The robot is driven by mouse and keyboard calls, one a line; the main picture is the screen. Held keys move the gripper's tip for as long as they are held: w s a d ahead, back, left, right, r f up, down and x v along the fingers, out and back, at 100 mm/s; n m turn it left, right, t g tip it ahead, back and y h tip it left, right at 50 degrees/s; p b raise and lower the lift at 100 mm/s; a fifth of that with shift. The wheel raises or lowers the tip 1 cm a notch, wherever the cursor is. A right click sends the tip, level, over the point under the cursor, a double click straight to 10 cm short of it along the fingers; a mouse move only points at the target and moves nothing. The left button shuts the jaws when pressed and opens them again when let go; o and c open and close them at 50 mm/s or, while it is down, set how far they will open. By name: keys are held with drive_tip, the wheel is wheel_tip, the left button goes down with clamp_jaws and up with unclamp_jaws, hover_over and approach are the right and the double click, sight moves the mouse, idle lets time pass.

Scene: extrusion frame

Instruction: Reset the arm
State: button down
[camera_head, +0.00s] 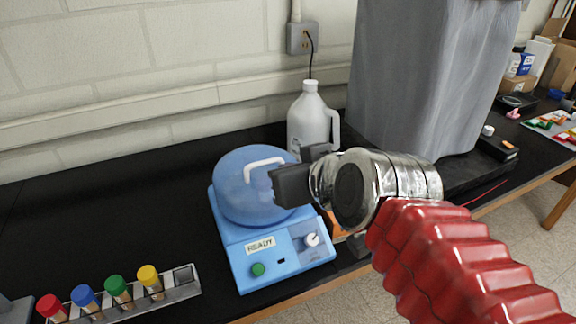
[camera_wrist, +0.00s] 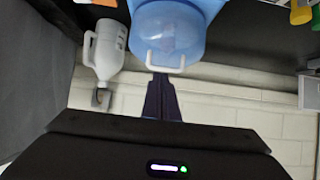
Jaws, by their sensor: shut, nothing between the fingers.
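My arm, with a red ribbed sleeve and a silver wrist, reaches in from the lower right of the head view. My gripper (camera_head: 282,184) is shut and empty. In the head view it overlaps the right side of a blue machine's rounded lid (camera_head: 246,200), by the lid's white handle (camera_head: 265,164). In the wrist view, where the scene appears upside down, the closed fingers (camera_wrist: 161,82) point toward that handle (camera_wrist: 166,62). I cannot tell whether they touch it. The lid is down on the blue base (camera_head: 275,250), which has a READY label, a green button and a white knob.
A white jug (camera_head: 312,118) stands behind the machine, near a wall outlet (camera_head: 302,38). A rack (camera_head: 182,284) with colour-capped tubes sits at the lower left. A large grey covered object (camera_head: 420,80) stands behind my arm. The black bench (camera_head: 110,215) is clear at left.

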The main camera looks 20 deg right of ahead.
idle(0.4)
drive_tip(key=s+f+g, duration=0.6)
drive_tip(key=s+f, duration=0.2)
drive_tip(key=f, duration=0.5)
drive_tip(key=shift+s+a+m+h, duration=0.25)
drive_tip(key=shift+m+h, duration=0.05)
idle(0.5)
